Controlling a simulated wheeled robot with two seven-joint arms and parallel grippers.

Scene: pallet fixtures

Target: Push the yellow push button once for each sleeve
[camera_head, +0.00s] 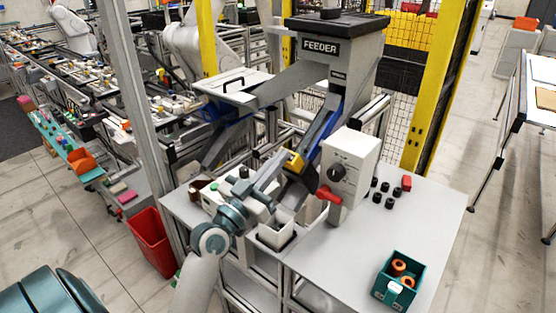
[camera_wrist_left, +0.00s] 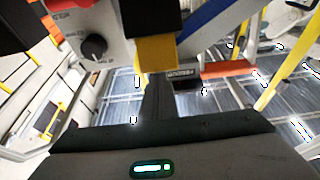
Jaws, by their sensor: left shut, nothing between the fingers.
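The yellow push button (camera_head: 293,161) sits at the lower end of the feeder's blue chute, and its yellow block shows in the left wrist view (camera_wrist_left: 158,53) below a black part. My left gripper (camera_head: 280,172) is shut and empty, its tips close to the yellow button; I cannot tell whether they touch it. It shows dark in the left wrist view (camera_wrist_left: 155,88). Orange ring-like pieces (camera_head: 398,267), perhaps the sleeves, lie in a teal bin (camera_head: 377,291) at the table's front right. My right gripper is not in view.
A light grey control box (camera_head: 358,160) with a black knob (camera_head: 336,173) and a red handle (camera_head: 328,196) stands right of the gripper. A white open box (camera_head: 276,239) is below the gripper. The table's front middle is clear.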

